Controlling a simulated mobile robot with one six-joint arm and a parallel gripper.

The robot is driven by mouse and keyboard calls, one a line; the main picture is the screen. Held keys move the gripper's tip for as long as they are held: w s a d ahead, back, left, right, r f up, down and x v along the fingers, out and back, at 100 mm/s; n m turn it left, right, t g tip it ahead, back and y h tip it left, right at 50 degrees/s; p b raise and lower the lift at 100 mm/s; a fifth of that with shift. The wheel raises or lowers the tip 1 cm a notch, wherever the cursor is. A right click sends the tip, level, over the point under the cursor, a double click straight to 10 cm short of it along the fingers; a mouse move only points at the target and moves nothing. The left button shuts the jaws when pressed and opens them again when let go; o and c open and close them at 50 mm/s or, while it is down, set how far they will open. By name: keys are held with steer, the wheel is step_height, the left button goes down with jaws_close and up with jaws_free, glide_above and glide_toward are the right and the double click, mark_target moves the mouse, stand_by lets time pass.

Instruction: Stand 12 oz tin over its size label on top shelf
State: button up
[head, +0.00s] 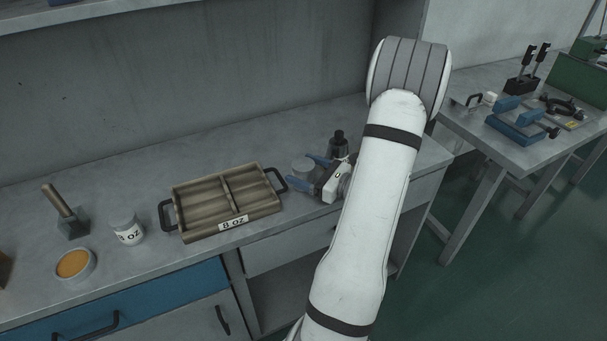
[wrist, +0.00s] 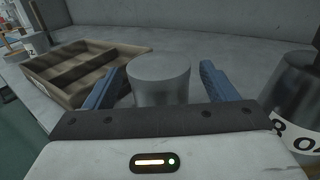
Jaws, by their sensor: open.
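A plain grey metal tin (wrist: 160,80) stands between the two blue fingers of my gripper (wrist: 157,82) in the wrist view. The fingers are open, one on each side, with a visible gap at least on the right. No size label shows on this tin. In the head view the tin (head: 302,166) stands on the bench right of the wooden tray, with my gripper (head: 309,170) at it. Another tin (head: 127,229), with a white label ending in "OZ", stands left of the tray. A shelf edge (head: 90,14) crosses the top left; no size labels show on it.
The wooden tray (head: 198,236), labelled 8 oz, has dark side handles. A dark-topped metal tool (head: 339,146) with a partly hidden "OZ" label stands close beside my gripper. A wooden-handled tool (head: 66,213) and a bowl of orange material (head: 73,264) are at left. Bench behind the tray is clear.

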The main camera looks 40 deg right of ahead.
steer(key=shift+w+a, duration=0.1)
steer(key=shift+w, duration=0.25)
steer(key=shift+c, duration=0.2)
steer(key=c, duration=1.2)
